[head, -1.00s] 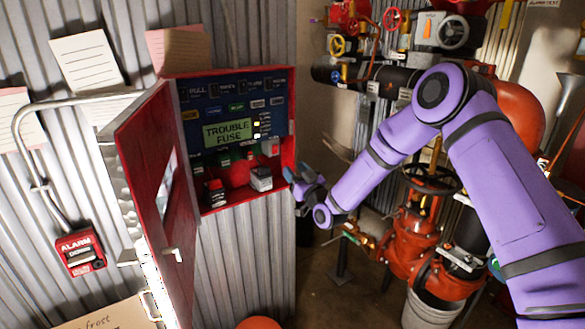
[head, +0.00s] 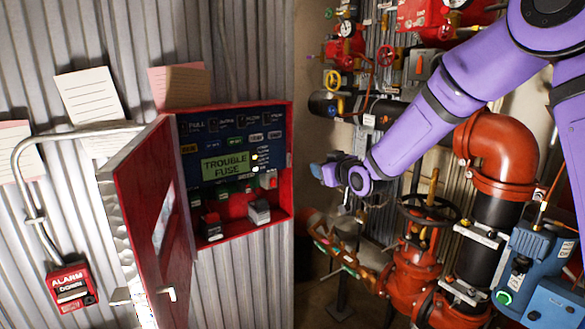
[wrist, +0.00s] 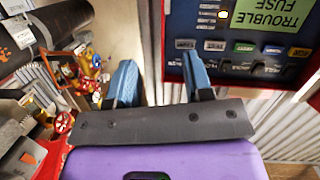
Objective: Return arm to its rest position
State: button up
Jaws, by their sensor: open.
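My gripper (head: 322,170) is at the end of my purple arm, right of the red alarm panel box (head: 285,205) and clear of it in the head view. In the wrist view my gripper (wrist: 160,82) shows two blue fingers spread apart with nothing between them. The panel box has its red door (head: 150,220) swung open to the left. Its green screen (head: 225,166) reads "TROUBLE FUSE". In the wrist view the screen (wrist: 268,18) appears upside down at the top right, beyond the fingers.
Red pipes (head: 500,150), a dark valve wheel (head: 430,207) and a blue box (head: 535,265) crowd the space at right, behind and below my arm. A red alarm pull (head: 72,287) hangs at lower left. Paper notes (head: 90,95) are on the corrugated wall.

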jog(key=s+d+r+m+g+h, duration=0.25)
jog(key=s+d+r, duration=0.25)
jog(key=s+d, duration=0.3)
jog(key=s+d+r+m+g+h, duration=0.1)
jog(key=s+d+r+h, duration=0.4)
jog(key=s, duration=0.6)
jog(key=s+d+f+m+g, duration=0.1)
jog(key=s+d, duration=0.3)
jog(key=s, duration=0.9)
jog(key=s+d+m+g, duration=0.3)
jog(key=s+d+g, duration=0.1)
jog(key=s, duration=0.9)
jog(key=shift+d+f, duration=0.3)
jog(key=shift+f, duration=0.1)
